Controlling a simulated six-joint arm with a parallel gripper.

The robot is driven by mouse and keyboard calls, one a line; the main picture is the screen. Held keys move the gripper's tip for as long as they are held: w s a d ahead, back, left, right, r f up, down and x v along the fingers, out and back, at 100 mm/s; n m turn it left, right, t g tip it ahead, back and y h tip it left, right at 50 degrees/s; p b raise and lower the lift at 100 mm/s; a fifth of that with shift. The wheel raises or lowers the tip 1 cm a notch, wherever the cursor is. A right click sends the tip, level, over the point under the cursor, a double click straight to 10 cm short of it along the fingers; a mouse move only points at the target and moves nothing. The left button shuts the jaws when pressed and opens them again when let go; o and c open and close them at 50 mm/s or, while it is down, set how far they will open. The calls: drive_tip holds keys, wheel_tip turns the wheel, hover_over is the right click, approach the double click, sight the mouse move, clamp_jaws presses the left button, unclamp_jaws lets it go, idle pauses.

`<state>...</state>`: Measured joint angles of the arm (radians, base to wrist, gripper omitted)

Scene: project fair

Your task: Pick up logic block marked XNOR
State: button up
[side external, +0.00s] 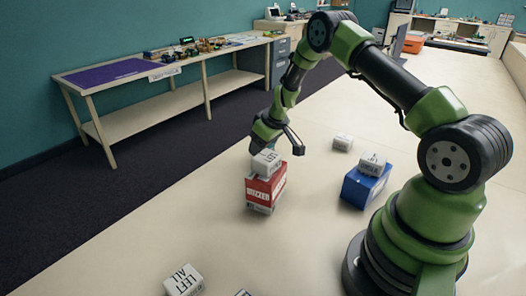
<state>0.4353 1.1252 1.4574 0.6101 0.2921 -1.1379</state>
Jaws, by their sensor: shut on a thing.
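My gripper (276,145) is above a red box (265,188), shut on a small white block (266,162) with dark lettering. The lettering on this block is too small to read, so I cannot tell whether it says XNOR. The block is at the top of the red box; I cannot tell whether it touches it. Another white block (373,162) with dark marks sits on a blue box (365,187) to the right. A third white block (343,142) lies on the table behind them.
Part of another block (242,293) shows at the bottom edge. The table between these and the red box is clear. A bench (140,115) stands apart, across the floor.

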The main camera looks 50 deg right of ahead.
wheel_tip(320, 180, up, 8)
